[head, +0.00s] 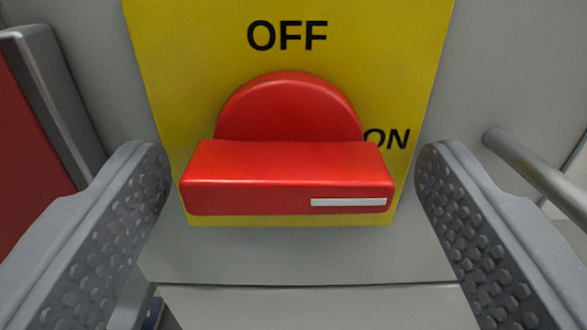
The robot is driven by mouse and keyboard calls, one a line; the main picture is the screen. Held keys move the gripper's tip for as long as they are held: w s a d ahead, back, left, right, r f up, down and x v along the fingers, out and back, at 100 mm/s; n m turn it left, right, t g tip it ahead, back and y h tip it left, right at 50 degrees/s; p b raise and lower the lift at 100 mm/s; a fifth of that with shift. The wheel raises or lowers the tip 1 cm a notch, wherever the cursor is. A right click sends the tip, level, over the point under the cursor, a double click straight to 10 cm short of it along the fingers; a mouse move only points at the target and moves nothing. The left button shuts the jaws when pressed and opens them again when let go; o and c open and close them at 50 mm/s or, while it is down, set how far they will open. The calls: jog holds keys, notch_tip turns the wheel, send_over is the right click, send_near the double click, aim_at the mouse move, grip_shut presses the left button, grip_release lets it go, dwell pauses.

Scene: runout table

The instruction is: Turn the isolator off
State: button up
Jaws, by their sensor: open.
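The isolator's red handle (288,178) is a wide bar lying level across a round red hub (290,108) on a yellow plate (185,50). The plate reads OFF at the top and ON at the right. A white mark (348,202) on the bar is at its right end, on the ON side. My gripper (295,185) is open, with one grey studded finger beyond each end of the bar. A gap shows between each finger and the bar, and nothing is held.
A grey panel (300,255) carries the yellow plate. A metal bar (540,175) stands out at the right, near the right finger. A red panel with a grey frame (55,100) is at the left. A seam runs below the plate.

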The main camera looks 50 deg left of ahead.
jog(key=c, duration=1)
jog(key=shift+a, duration=0.15)
